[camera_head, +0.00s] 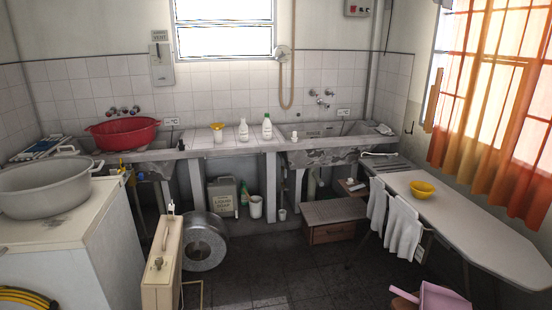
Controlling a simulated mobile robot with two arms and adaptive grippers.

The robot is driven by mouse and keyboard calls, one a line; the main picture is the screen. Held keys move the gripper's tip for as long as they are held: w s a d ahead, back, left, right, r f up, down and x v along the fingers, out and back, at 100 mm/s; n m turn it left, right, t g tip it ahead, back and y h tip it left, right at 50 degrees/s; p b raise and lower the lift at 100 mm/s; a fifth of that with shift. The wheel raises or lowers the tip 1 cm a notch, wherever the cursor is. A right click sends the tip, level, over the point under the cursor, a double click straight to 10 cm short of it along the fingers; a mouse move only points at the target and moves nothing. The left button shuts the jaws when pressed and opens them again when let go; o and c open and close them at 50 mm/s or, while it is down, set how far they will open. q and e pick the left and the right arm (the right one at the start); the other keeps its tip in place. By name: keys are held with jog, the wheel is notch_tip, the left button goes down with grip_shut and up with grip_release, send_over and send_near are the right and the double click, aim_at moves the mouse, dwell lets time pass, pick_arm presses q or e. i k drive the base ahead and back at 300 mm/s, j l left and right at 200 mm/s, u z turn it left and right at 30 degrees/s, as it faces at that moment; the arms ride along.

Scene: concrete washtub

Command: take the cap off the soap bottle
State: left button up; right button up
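Two white bottles stand upright on the concrete counter between the washtubs. The left one is a plain white bottle (243,130); the right one is a white bottle with green on it (267,127). A grey jug with a printed label (226,200), which seems to read liquid soap, stands on the floor under the counter. I cannot tell for sure which of these is the soap bottle. The caps are too small to make out clearly. Neither of my grippers shows in the head view.
A yellow funnel-like item (218,128) is on the counter, with a red basin (123,133) at left. A cream case-like unit (162,262) and metal drum (205,242) stand in front. An ironing board (470,225) fills the right. Dark floor (290,272) lies open centrally.

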aim_at(267, 125)
jog(key=i+l, duration=0.1)
jog(key=i, duration=3.8)
jog(key=j+u, duration=0.05)
jog(key=j, duration=0.05)
